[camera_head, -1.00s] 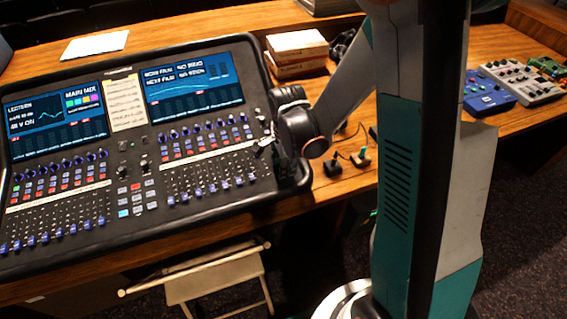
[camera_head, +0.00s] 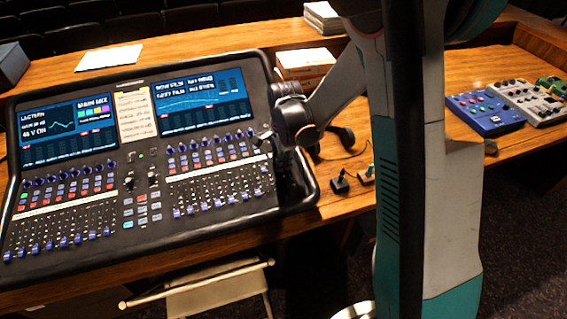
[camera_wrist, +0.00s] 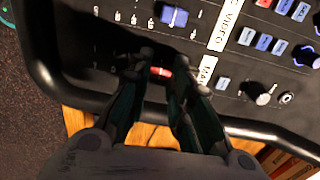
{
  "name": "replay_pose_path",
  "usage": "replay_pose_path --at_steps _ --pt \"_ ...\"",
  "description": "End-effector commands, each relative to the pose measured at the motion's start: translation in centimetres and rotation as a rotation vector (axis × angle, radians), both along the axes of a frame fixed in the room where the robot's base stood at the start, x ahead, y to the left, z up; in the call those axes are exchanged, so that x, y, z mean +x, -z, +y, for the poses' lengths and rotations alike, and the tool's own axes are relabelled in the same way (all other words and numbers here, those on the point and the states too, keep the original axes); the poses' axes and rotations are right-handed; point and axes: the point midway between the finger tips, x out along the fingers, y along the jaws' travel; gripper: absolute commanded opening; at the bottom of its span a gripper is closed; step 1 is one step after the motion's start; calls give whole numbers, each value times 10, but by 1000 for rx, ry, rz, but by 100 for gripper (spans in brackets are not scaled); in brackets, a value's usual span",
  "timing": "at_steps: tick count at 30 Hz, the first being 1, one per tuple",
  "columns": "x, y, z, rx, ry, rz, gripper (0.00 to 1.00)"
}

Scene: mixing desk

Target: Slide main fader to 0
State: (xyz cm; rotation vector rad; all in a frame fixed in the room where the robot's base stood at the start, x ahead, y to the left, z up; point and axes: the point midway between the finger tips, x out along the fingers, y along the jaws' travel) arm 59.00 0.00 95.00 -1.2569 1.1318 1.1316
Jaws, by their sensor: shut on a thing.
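The mixing console (camera_head: 140,75) lies on the wooden desk, with two lit screens and rows of blue fader caps. In the wrist view, the main fader's red cap (camera_wrist: 160,72) is between my gripper's (camera_wrist: 164,66) fingertips, next to a white label that seems to read MAIN (camera_wrist: 207,70). My gripper is shut on this cap, and its fingers partly cover the slot. In the head view, my gripper (camera_head: 265,138) is at the console's right side, and the red cap cannot be made out there.
A blue fader cap (camera_wrist: 174,16) is close by in the VIDEO strip. The console's raised black rim (camera_wrist: 250,128) runs under my gripper. Small joysticks (camera_head: 341,182) stand right of the console. A blue box (camera_head: 485,113) and a white mixer (camera_head: 528,100) are farther right.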

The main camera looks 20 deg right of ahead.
Motion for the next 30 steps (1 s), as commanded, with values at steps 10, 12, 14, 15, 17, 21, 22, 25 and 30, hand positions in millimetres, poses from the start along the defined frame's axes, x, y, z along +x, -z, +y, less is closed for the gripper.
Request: replay_pose_path --at_steps 10,12,14,15,17,21,22,25,30 --pt "0 0 0 0 0 0 40" --pt "0 0 0 0 0 0 40" --pt "0 0 0 0 0 0 40" --pt "0 -1 0 0 0 0 40" --pt "-1 -4 0 0 0 0 40" --pt "-2 -18 0 0 0 0 40" --pt "-3 -23 0 0 0 0 40" --pt "-5 -41 0 0 0 0 40" --pt "-8 -74 0 0 0 0 40"
